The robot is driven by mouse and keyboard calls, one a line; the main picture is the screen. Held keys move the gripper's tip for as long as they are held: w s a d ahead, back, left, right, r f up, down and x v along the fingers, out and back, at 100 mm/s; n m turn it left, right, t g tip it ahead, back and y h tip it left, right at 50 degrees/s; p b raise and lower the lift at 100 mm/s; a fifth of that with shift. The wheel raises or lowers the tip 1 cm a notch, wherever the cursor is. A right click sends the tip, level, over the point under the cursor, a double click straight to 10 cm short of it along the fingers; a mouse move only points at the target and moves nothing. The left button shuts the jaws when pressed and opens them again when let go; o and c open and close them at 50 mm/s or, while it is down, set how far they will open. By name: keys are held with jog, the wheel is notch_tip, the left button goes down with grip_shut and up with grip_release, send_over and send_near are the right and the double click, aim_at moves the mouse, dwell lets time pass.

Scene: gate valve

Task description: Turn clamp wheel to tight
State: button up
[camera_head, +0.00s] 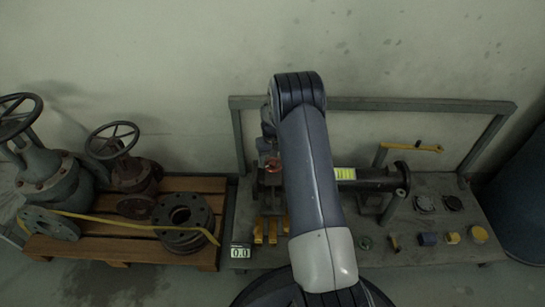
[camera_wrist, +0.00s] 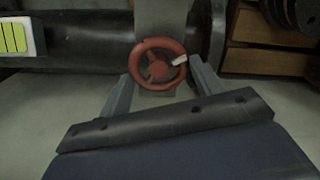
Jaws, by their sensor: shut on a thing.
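The clamp wheel (camera_wrist: 158,43) is a small red handwheel with spokes and a pale mark on the right of its rim. It faces the wrist camera, in front of a grey upright. My gripper (camera_wrist: 162,66) has one grey finger at each side of the wheel and is shut on it. In the head view, only a bit of red of the wheel (camera_head: 272,164) shows left of my arm, which hides much of the clamp. A dark pipe (camera_head: 375,180) with a yellow-green label runs to the right of it.
A grey bench (camera_head: 450,225) bears the pipe, several small round parts and yellow blocks (camera_head: 272,230). A sign reading 0.0 (camera_head: 240,251) stands at its front left. A wooden pallet (camera_head: 205,257) at left holds valves and flanges. A yellow-handled lever (camera_head: 415,148) stands behind the pipe.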

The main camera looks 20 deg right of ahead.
aim_at(274, 163)
jog(key=m+p, duration=0.1)
jog(key=m, duration=0.5)
jog(key=shift+d+m, duration=0.15)
jog(key=shift+m, duration=0.15)
jog(key=m+p, duration=0.1)
jog(key=m, duration=0.4)
jog(key=shift+s, duration=0.15)
jog(key=shift+m, duration=0.3)
jog(key=o, duration=1)
jog(key=shift+c, duration=0.2)
notch_tip(274, 163, up, 11)
jog(key=p, duration=0.3)
jog(key=shift+f, duration=0.15)
